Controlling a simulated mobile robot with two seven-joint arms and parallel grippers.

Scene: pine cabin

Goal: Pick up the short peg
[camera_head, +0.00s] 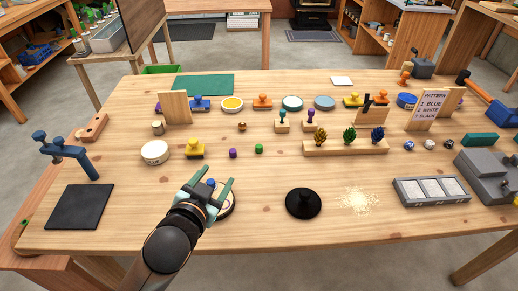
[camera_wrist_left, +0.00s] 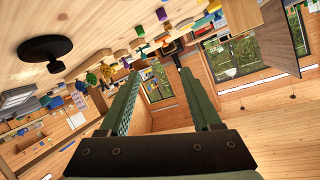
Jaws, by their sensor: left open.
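My left gripper (camera_head: 211,180) is open above the front left part of the table. It also shows in the wrist view (camera_wrist_left: 157,78), with nothing between its fingers. A small blue knob (camera_head: 211,183) and a round dish (camera_head: 228,207) show behind it, partly hidden. I cannot tell for sure which thing is the short peg. A short purple cylinder (camera_head: 233,153) and a short green cylinder (camera_head: 259,149) stand beyond the fingertips, apart from them. Small wooden blocks further back hold a teal peg (camera_head: 282,117) and a purple peg (camera_head: 309,116). My right gripper is not in view.
A yellow stamp (camera_head: 195,149) and a white round tin (camera_head: 155,152) stand left of the cylinders. A wooden rack (camera_head: 345,149) holds flower-like pieces. A black disc with a knob (camera_head: 303,204) stands right of my gripper.

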